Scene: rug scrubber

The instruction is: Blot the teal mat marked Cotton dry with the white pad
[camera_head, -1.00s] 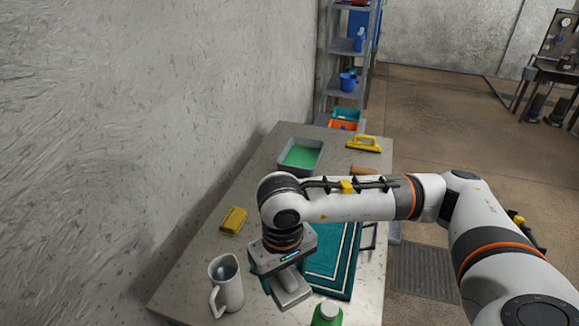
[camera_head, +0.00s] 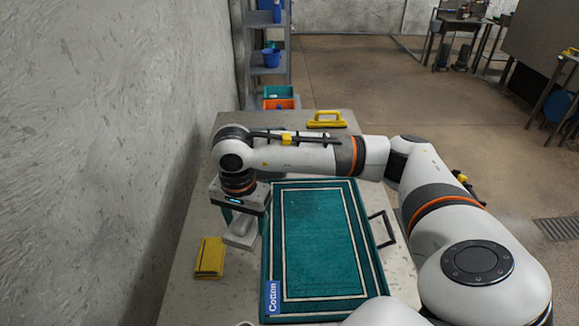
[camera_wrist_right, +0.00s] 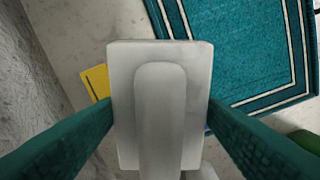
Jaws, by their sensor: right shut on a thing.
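The teal mat (camera_head: 320,235) with white border lines lies on the table, its blue Cotton tag (camera_head: 273,297) at the near left corner. It also shows at the upper right of the right wrist view (camera_wrist_right: 240,50). My right gripper (camera_head: 240,222) is at the mat's left edge, pointing down, shut on the white pad (camera_head: 240,238). In the right wrist view the pad (camera_wrist_right: 125,120) sits between the two teal fingers, its handle toward the camera. The pad appears beside the mat; I cannot tell whether it touches the table. My left gripper is not in view.
A yellow sponge or block (camera_head: 209,257) lies left of the mat. A yellow-handled tool (camera_head: 326,119) lies at the table's far end. A dark frame-like handle (camera_head: 384,228) is at the mat's right. Orange and teal bins (camera_head: 278,103) stand beyond the table. The wall bounds the left.

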